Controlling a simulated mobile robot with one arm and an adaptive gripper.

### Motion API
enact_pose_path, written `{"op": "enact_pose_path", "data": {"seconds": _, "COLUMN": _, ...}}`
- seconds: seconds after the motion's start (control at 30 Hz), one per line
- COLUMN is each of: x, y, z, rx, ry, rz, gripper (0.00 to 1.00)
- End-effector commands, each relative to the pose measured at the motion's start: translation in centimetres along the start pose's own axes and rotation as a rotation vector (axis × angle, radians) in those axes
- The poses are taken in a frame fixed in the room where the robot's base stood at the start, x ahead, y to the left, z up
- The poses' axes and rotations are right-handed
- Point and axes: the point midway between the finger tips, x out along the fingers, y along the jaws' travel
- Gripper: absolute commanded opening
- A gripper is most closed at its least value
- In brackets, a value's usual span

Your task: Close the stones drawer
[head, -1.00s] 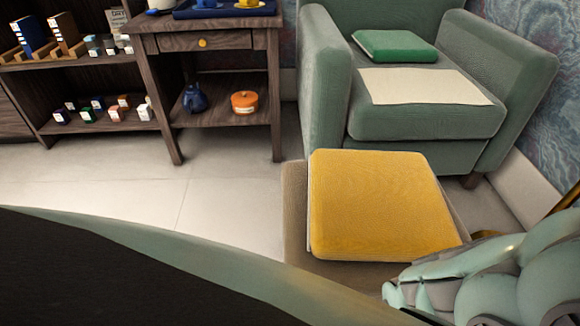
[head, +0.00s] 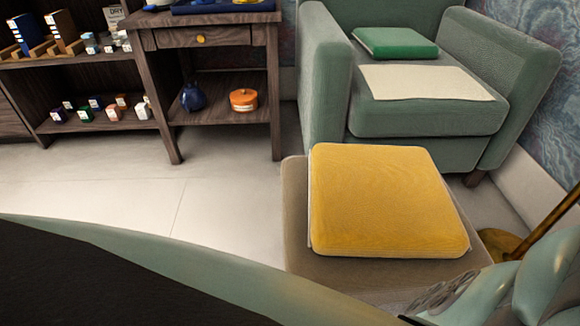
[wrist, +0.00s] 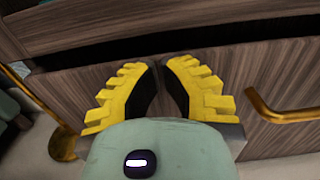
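In the wrist view a wood-grain drawer front (wrist: 235,83) fills the middle, with a brass bar handle (wrist: 285,112) at right. A dark gap runs along its top edge, beneath an upper wooden panel. No label shows, so I cannot confirm that it is the stones drawer. My gripper (wrist: 161,62) has stepped yellow fingers with black pads. The fingertips are close together, with nothing seen between them, and they point at the drawer front near the gap. Whether they touch it is unclear. The head view does not show this drawer front or the gripper.
A brass pole and base (wrist: 66,142) stand at left in the wrist view. The head view shows a yellow cushion (head: 385,200) on a stool, a green armchair (head: 430,115), a side table (head: 222,60) and a shelf (head: 75,62). Pale floor (head: 120,180) is open between.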

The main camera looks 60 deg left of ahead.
Motion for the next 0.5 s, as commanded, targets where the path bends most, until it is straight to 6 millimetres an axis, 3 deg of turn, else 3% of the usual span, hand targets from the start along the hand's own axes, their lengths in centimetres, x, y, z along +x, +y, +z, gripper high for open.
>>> {"op": "enact_pose_path", "data": {"seconds": 0.17, "x": 0.7, "y": 0.0, "z": 0.1, "rx": 0.000, "ry": -0.002, "rz": 0.003, "gripper": 0.00}}
{"op": "enact_pose_path", "data": {"seconds": 0.5, "x": 4.8, "y": 0.1, "z": 0.2, "rx": -0.002, "ry": -0.004, "rz": 0.006, "gripper": 0.00}}
